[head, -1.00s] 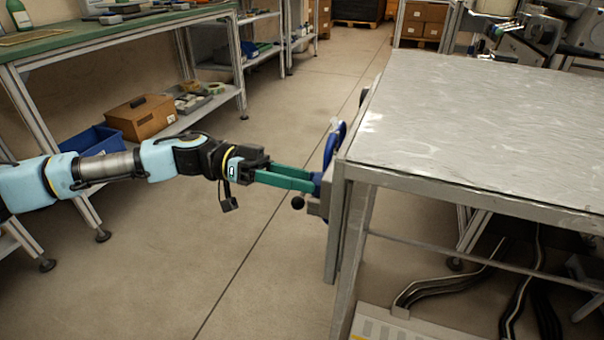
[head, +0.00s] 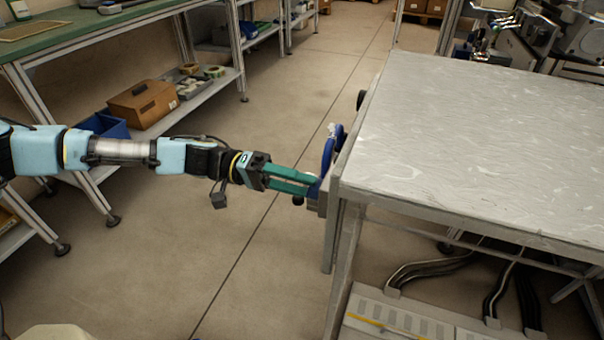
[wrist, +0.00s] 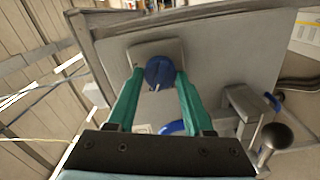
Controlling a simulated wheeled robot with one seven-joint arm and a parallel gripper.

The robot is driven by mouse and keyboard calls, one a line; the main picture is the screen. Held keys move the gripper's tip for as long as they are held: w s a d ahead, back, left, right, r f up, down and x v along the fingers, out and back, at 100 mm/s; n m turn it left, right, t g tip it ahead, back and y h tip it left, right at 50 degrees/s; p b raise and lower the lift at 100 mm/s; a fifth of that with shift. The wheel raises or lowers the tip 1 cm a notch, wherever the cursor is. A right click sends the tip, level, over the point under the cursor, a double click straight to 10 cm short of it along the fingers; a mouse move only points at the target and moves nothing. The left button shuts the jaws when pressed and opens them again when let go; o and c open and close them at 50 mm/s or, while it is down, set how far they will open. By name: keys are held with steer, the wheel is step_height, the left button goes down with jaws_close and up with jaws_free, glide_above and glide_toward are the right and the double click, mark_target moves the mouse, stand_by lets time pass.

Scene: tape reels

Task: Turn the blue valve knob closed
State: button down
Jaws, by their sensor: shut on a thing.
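The blue valve knob (wrist: 160,72) sits on a grey plate on the side of a metal-topped table. It is round, with a pale mark on its near edge. My gripper (wrist: 160,78) has its green fingers on either side of the knob, shut on it. In the head view my gripper (head: 313,184) reaches from the left to the table's side, and the fingertips and table edge mostly hide the knob there.
A larger blue ring-shaped handle (head: 328,152) is just above the fingertips. A lever with a dark ball end (wrist: 276,136) stands close to the right finger in the wrist view. The metal tabletop (head: 470,140) is bare. A workbench shelf with a brown box (head: 143,104) is at left.

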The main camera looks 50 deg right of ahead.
steer(key=n+p, duration=0.3)
steer(key=n, duration=0.2)
steer(key=shift+n, duration=0.3)
stand_by(0.4)
steer(key=shift+c, duration=1.5)
jaws_free()
steer(key=b+v, duration=0.1)
steer(key=v, duration=0.9)
steer(key=shift+w, duration=0.35)
steer(key=shift+a, duration=0.15)
